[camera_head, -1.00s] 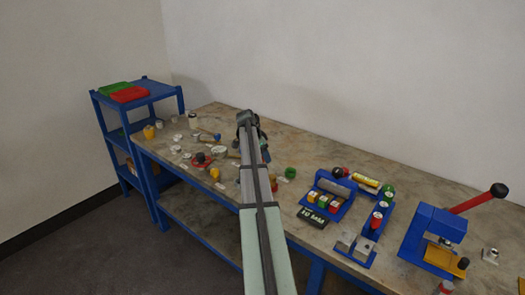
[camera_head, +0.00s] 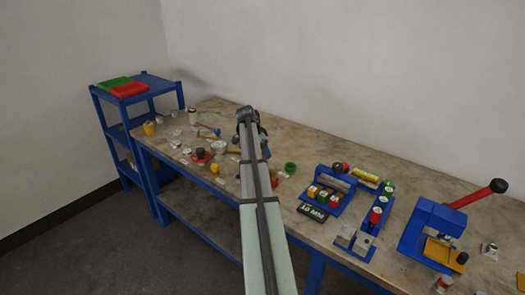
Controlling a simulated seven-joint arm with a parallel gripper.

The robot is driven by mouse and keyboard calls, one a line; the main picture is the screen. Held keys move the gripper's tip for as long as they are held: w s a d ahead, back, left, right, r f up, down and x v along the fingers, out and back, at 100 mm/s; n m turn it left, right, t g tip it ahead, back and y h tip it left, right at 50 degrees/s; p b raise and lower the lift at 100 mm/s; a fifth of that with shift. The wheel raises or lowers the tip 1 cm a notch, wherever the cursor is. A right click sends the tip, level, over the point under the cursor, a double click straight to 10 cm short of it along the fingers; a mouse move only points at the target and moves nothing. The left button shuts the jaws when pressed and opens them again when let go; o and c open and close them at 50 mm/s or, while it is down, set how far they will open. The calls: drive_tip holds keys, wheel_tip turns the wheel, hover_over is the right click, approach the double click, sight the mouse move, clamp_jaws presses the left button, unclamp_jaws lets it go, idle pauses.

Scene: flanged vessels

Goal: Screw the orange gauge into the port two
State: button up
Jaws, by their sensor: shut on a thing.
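My arm reaches up the middle of the head view and bends down over the bench at its far end. The arm hides my gripper; only dark parts of its far section (camera_head: 264,143) show beside the bend. I cannot make out the gripper's fingers or what is between them. Small fittings, including a red-based round part (camera_head: 201,156) and a yellow-orange piece (camera_head: 214,168), stand left of the arm. I cannot identify port two.
A blue shelf (camera_head: 150,78) stands left. Bench space behind the arm looks clear.

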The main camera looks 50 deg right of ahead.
drive_tip(key=shift+f, duration=1.2)
idle(0.5)
drive_tip(key=m, duration=0.2)
drive_tip(key=m+g, duration=0.1)
drive_tip(key=m, duration=0.1)
drive_tip(key=shift+g+y, duration=0.3)
drive_tip(key=shift+y, duration=0.1)
drive_tip(key=m, duration=0.2)
drive_tip(key=m+g+y, duration=0.1)
drive_tip(key=m, duration=0.2)
drive_tip(key=shift+s+y, duration=0.1)
drive_tip(key=shift+y, duration=0.2)
drive_tip(key=m+y, duration=0.1)
drive_tip(key=m, duration=0.3)
drive_tip(key=shift+a+m+g+y, duration=0.2)
drive_tip(key=shift+m+g+y, duration=0.1)
drive_tip(key=shift+m+y, duration=0.1)
drive_tip(key=m, duration=0.1)
drive_tip(key=m+y, duration=0.1)
drive_tip(key=m, duration=0.2)
drive_tip(key=shift+a+f+m+y, duration=0.1)
drive_tip(key=shift+a+m+y, duration=0.2)
drive_tip(key=shift+y, duration=0.1)
drive_tip(key=o, duration=1.3)
drive_tip(key=shift+d, duration=0.1)
